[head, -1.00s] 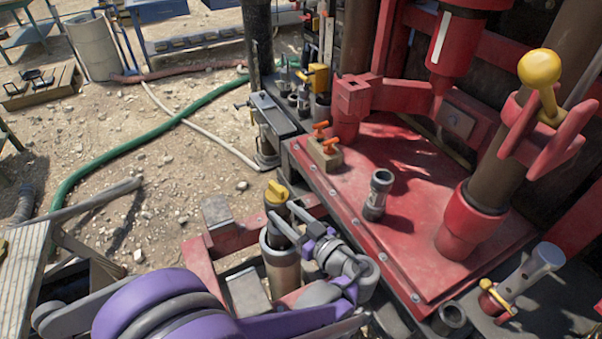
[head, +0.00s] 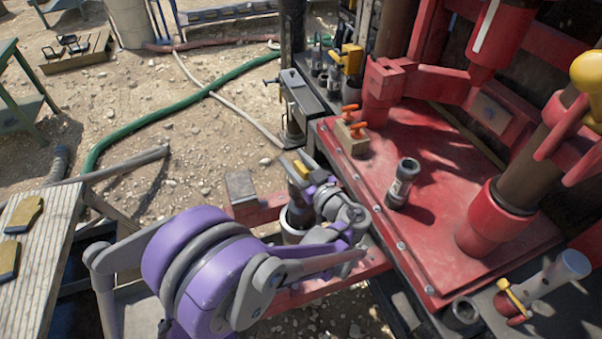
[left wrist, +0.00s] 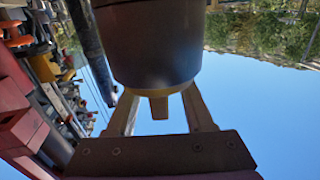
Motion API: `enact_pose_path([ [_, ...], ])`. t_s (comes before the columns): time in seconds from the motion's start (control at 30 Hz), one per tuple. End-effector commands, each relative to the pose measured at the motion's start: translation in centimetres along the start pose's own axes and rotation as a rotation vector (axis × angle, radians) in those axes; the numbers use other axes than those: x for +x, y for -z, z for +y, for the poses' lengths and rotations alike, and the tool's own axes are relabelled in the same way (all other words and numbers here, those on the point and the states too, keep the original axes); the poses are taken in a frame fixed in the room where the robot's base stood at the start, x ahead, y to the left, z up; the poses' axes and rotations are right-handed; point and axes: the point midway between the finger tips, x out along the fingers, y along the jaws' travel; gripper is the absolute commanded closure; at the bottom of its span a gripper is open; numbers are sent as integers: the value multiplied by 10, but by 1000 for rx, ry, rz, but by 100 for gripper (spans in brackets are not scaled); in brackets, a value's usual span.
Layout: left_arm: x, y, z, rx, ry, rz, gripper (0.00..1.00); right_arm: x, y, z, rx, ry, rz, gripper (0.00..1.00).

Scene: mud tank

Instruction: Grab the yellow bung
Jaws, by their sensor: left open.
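The yellow bung (head: 301,169) sits at the top of a dark upright cylinder (head: 299,191), which stands in a pale sleeve by the red frame. My left gripper (head: 304,173) is at the bung, its fingers open around it and partly covering it. In the left wrist view, which is upside down, the cylinder (left wrist: 155,45) hangs from the top, with the bung (left wrist: 159,103) at its lower end. The fingers of my left gripper (left wrist: 160,115) show on both sides of the bung. Whether they touch it, I cannot tell. My right gripper is not in view.
A red deck (head: 440,235) lies right of the gripper, with a small grey cylinder (head: 402,184) and an orange-handled block (head: 352,135) on it. A wooden bench (head: 45,245) with gloves stands left. A green hose (head: 165,113) crosses the open gravel.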

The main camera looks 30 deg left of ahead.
Motion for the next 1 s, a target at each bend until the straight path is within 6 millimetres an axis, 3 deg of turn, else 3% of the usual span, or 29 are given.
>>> enact_pose_path([
  [0.27,6,0,0,0,0,0,48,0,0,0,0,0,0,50],
  [0.57,5,0,0,0,0,0,98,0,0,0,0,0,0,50],
  [0.6,5,0,0,0,0,0,100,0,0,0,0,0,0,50],
  [1.0,5,1,0,0,0,0,100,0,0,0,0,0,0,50],
])
